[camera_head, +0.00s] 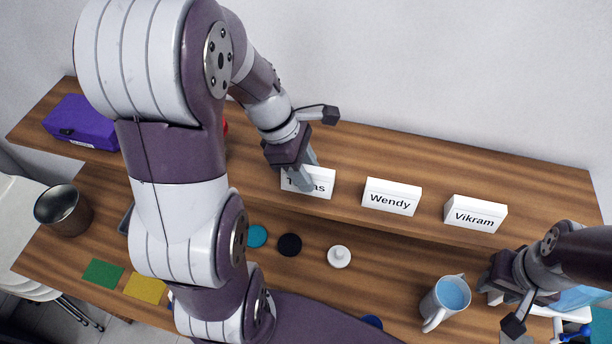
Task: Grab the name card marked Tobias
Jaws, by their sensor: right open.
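The frame does not show clearly whether the fingers are closed on the card. The name cards for Wendy (391,197) and Vikram (475,214) stand to its right. My right gripper (512,298) is open, low at the right, beside the mug and away from the cards.
A light mug (445,302) with a blue inside stands near my right gripper. A purple box (82,122) sits on the shelf's left end. Discs, including a white one (339,257), lie on the lower desk. My left arm hides much of it.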

